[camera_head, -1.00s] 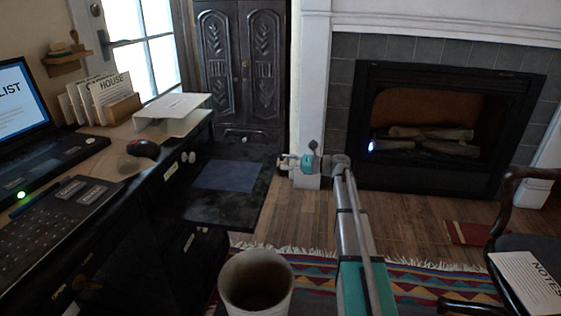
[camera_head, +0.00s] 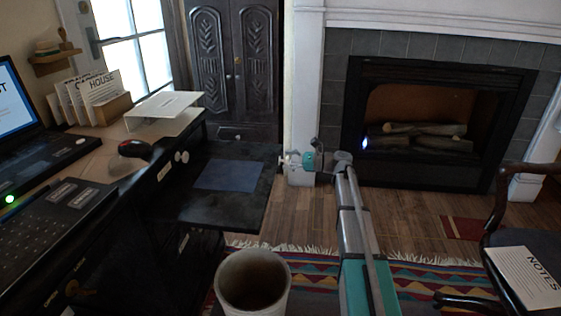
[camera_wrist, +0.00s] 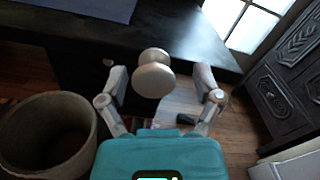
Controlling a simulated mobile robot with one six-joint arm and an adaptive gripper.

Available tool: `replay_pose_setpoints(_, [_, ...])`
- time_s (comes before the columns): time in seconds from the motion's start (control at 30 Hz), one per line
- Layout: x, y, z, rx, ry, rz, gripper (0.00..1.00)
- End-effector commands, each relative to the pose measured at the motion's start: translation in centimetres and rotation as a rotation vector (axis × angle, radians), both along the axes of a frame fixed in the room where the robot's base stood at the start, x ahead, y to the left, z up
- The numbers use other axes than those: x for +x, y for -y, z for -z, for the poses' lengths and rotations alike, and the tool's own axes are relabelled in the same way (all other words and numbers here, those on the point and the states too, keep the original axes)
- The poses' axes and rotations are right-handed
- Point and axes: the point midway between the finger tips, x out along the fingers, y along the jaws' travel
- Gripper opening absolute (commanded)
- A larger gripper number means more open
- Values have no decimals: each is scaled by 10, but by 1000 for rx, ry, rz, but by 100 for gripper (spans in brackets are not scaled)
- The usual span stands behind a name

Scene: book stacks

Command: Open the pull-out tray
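The pull-out tray (camera_head: 226,212) is a flat black board standing out from the desk's side, with a dark blue mat (camera_head: 228,176) on top. In the wrist view, the tray (camera_wrist: 195,35) runs across the top, and a pale round knob (camera_wrist: 153,76) sits at its edge. My gripper (camera_wrist: 162,84) is open, with one grey finger on each side of the knob and visible gaps between. In the head view, my gripper (camera_head: 287,161) is at the tray's right edge. The knob is too small there to make out clearly.
A round bin (camera_head: 253,284) stands in front of the tray; it also shows in the wrist view (camera_wrist: 47,137). The black desk (camera_head: 110,240) is at left with a laptop and mouse. A chair (camera_head: 515,235) is at right. Wood floor is open before the fireplace (camera_head: 440,125).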

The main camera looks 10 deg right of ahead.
Motion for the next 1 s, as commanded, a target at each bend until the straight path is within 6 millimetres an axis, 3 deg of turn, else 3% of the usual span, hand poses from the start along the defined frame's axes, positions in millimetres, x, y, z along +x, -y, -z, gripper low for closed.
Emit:
replay_pose_setpoints(0.53, [-5, 8, 0, -1, -1, -2, 86])
replay_pose_setpoints(1.0, [-25, 71, 0, -1, 0, -1, 86])
